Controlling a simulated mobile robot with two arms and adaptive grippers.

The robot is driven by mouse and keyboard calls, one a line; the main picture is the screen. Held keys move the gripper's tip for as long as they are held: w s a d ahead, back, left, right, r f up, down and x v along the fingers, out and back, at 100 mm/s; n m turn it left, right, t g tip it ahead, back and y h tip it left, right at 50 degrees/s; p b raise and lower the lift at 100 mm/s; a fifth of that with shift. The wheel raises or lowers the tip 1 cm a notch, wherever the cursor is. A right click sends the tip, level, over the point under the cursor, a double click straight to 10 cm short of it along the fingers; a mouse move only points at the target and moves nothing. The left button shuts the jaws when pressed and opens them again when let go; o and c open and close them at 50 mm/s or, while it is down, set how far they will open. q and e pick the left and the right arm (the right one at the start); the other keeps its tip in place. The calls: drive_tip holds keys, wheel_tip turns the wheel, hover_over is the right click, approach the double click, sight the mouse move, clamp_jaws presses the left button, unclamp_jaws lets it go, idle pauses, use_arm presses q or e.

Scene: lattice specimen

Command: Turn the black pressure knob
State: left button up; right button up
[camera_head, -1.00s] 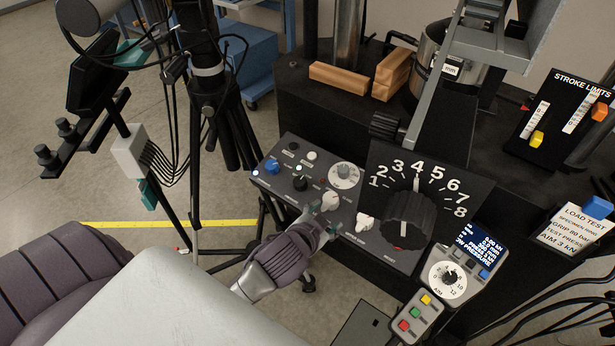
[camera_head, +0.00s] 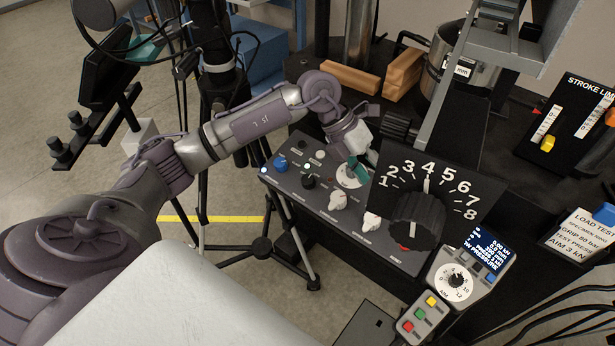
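A sloped dark control panel (camera_head: 378,243) carries a small black knob (camera_head: 309,182) between a blue knob (camera_head: 280,163) and a white knob (camera_head: 338,201). A much larger black knob (camera_head: 417,222) sits under a 1-to-8 scale, its white mark near 4. The panel's small lettering is too small to read, so I cannot tell which black knob is labelled pressure. My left gripper (camera_head: 357,170) points down over the round gauge (camera_head: 350,177) at the panel's back edge, partly covering it, apart from both black knobs. Its finger opening is hidden. My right gripper is not in view.
A display (camera_head: 487,246) reads 0.00 kN with a line ending in PRESSURE. Below it are a white dial (camera_head: 453,281) and a button box (camera_head: 421,314). Wooden blocks (camera_head: 349,80) lie behind the panel. A grey frame beam (camera_head: 440,85) rises right of my gripper.

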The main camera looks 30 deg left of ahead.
sight(307, 179)
use_arm(q)
drive_tip(key=a+r+n+g+y, duration=0.15)
drive_tip(key=a+y, duration=0.55)
drive_tip(key=a, duration=1)
drive_tip(key=shift+n, duration=0.25)
drive_tip(key=f, duration=0.4)
drive_tip(key=f+p, duration=0.1)
drive_tip(key=f, duration=0.8)
drive_tip(key=shift+d, duration=0.4)
drive_tip(key=shift+c, duration=0.2)
drive_tip(key=c, duration=1.1)
